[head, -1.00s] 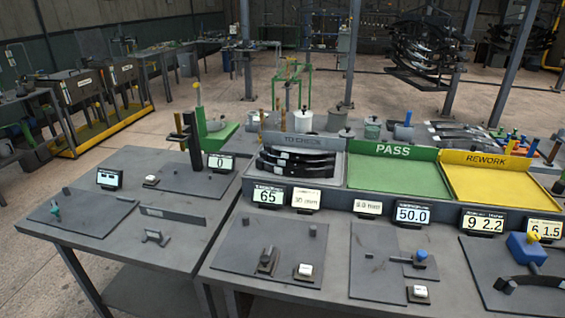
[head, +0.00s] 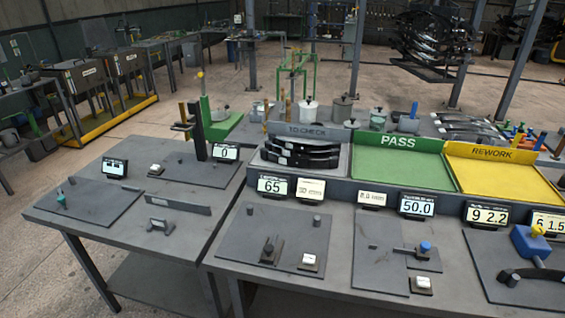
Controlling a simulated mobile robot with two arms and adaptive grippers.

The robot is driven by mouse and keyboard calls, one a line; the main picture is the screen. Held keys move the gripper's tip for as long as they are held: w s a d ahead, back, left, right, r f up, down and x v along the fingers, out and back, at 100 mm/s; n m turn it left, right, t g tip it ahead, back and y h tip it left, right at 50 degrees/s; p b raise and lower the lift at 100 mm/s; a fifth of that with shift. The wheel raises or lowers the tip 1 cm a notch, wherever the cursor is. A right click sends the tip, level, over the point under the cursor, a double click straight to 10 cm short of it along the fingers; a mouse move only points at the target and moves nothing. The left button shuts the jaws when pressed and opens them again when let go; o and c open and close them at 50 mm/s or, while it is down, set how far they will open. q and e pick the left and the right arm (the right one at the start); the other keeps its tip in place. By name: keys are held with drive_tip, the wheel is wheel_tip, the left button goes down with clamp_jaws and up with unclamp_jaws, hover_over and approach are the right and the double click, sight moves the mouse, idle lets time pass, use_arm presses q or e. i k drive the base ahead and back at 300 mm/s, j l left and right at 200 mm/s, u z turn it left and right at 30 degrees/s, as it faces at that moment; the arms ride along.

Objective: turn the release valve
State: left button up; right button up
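No part is labelled as a release valve, so I cannot tell for sure which one it is. A small teal handle (head: 61,197) stands at the left end of a dark plate (head: 95,204) on the left bench, near a small display (head: 115,167). A blue knob (head: 425,246) sits on a fixture on the right bench. A yellow knob (head: 538,231) sits on a blue block (head: 528,243) at the far right. Neither of my grippers is in view.
A tray of dark leaf springs (head: 302,153) stands behind the displays, beside the green PASS tray (head: 400,166) and yellow REWORK tray (head: 500,178). A green stand (head: 219,121) is at the back of the left bench (head: 180,239). Open floor (head: 40,261) lies left.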

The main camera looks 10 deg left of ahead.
sight(537, 230)
drive_tip(key=z, duration=1.3)
